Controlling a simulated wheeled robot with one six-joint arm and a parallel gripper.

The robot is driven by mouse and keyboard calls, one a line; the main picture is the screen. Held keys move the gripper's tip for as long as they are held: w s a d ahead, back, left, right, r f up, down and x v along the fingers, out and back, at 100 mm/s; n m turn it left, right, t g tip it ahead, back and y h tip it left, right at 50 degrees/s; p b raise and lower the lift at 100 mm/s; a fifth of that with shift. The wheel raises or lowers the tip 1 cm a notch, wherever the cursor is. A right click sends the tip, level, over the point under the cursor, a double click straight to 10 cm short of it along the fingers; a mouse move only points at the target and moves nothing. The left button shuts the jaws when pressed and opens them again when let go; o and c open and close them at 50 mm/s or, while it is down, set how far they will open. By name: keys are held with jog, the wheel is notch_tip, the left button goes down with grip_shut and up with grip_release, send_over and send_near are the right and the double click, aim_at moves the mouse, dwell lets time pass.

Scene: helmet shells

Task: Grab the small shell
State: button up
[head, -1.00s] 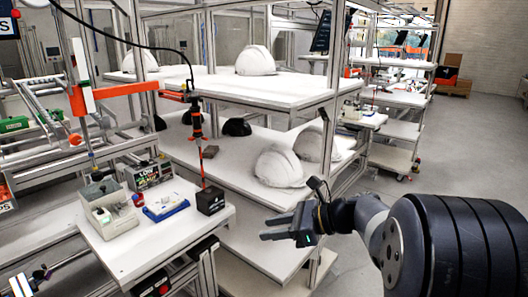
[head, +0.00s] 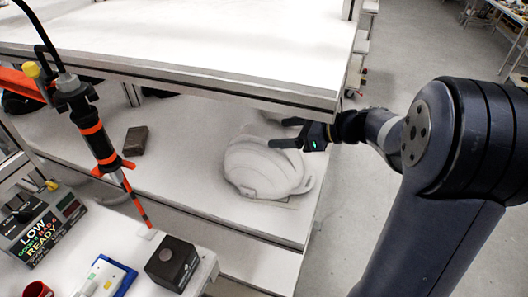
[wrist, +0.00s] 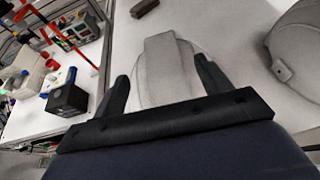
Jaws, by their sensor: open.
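A white helmet shell (head: 262,168) lies on the lower shelf, near its right end. In the wrist view this shell (wrist: 168,62) shows between my two fingers, with its raised centre ridge facing me; its lower part is hidden by my gripper. A second white shell (wrist: 296,48) stands to its right and looks larger there. In the head view the second shell is mostly hidden behind my gripper and under the upper shelf. My gripper (head: 284,133) is open and empty, at the upper right of the nearer shell. I cannot tell whether the fingers touch it.
The upper shelf (head: 200,45) overhangs the back of the lower shelf (head: 190,180). A small dark brown block (head: 135,140) lies left of the shell. The workbench at the lower left holds a black box (head: 172,263) and a display (head: 42,232); an orange-black tool (head: 100,140) hangs above.

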aim_at(266, 133)
jog(key=shift+w, duration=0.15)
jog(key=p+x, duration=0.1)
jog(key=x, duration=0.4)
jog(key=shift+p, duration=0.35)
jog(key=shift+r, duration=0.1)
grip_shut()
